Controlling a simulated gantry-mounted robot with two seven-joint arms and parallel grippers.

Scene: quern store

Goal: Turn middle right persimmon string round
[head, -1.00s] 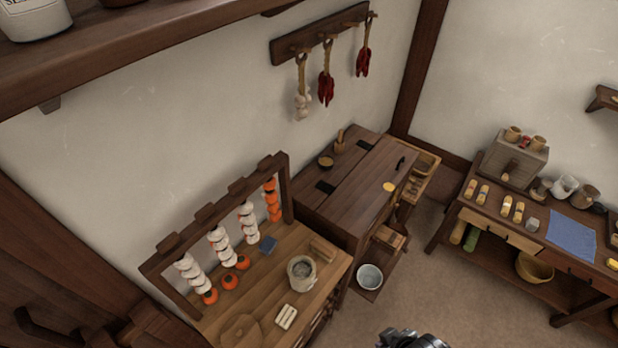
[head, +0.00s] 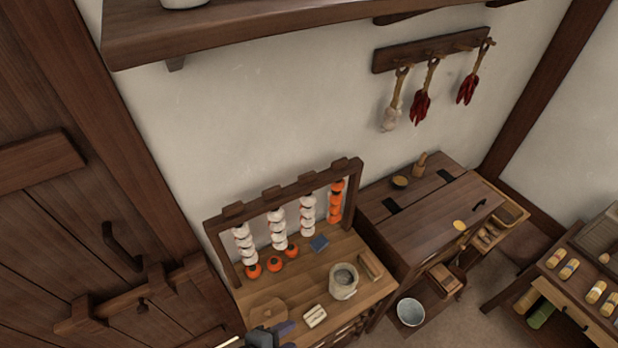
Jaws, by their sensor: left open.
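A dark wooden rack (head: 285,190) on the bench (head: 300,272) carries a row of hanging persimmon strings. The left string (head: 243,245), the middle left string (head: 277,230) and the middle right string (head: 307,216) look mostly white. The right string (head: 336,203) is orange. My left gripper (head: 270,334) shows only partly at the bottom edge, in front of the bench and well below the strings. It is open, with nothing seen between its fingers. My right gripper is not in view.
Several loose orange persimmons (head: 274,264) sit below the left strings. A blue block (head: 319,243), a stone pot (head: 343,282), a pale slatted block (head: 315,316) and a round wooden lid (head: 268,309) stand on the bench. A wooden chest (head: 428,215) adjoins it on the right.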

